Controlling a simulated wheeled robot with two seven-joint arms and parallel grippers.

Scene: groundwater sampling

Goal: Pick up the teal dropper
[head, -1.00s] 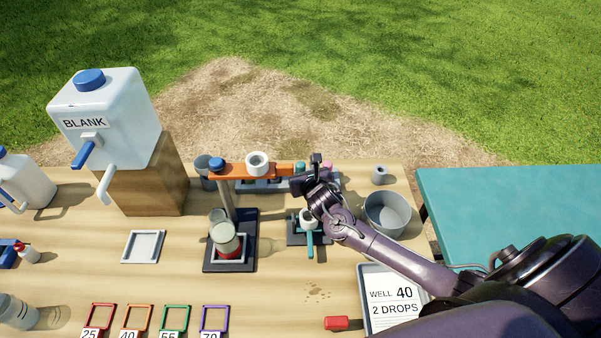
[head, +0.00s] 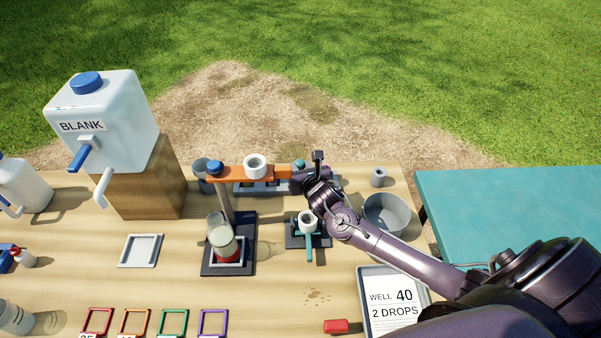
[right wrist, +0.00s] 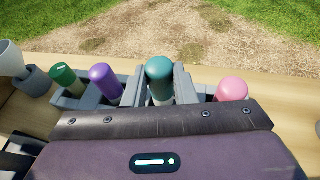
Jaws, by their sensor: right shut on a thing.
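The teal dropper (right wrist: 159,76) stands upright between the two fingers of my right gripper (right wrist: 161,88) in the right wrist view. The fingers are shut on it, one on each side, below its rounded teal cap. In the head view my right gripper (head: 300,180) is at the dropper rack (head: 243,190), with the teal cap (head: 299,163) just showing above it. The lower part of the dropper is hidden, so I cannot tell whether it is still seated in the rack. My left gripper is not in view.
Purple (right wrist: 104,82) and green (right wrist: 63,76) droppers stand left of the teal one, a pink dropper (right wrist: 232,89) close on its right. An orange arm on a stand (head: 240,173) reaches over the rack. A grey bowl (head: 386,213) stands right of my gripper.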

